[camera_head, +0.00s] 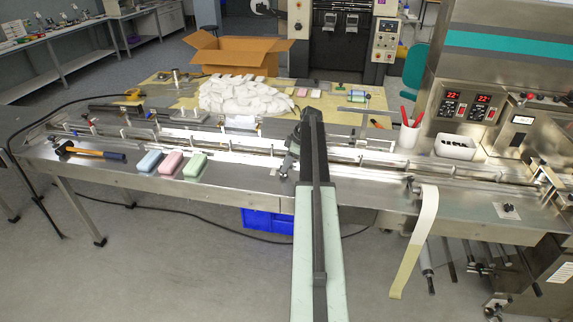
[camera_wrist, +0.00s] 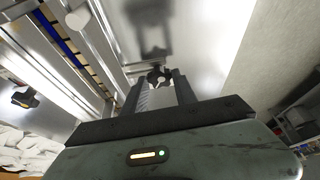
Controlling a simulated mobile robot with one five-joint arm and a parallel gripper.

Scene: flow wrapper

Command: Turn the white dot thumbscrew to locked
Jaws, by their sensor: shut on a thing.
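In the wrist view a dark thumbscrew (camera_wrist: 158,74) with a lobed head sits between the fingertips of my gripper (camera_wrist: 159,82). The jaws are shut on it, at the metal machine surface. No white dot can be made out on it, and its lock marking cannot be read. A second dark thumbscrew (camera_wrist: 24,98) with an orange mark stands apart at the left. In the head view my gripper (camera_head: 287,167) is at the front side of the conveyor bed, and my arm hides the held thumbscrew.
Blue, pink and green bars (camera_head: 172,163) and a hammer (camera_head: 95,153) lie on the bed's front edge to the left. A dark knob (camera_head: 508,207) stands at the right. A film strip (camera_head: 421,235) hangs off the front edge.

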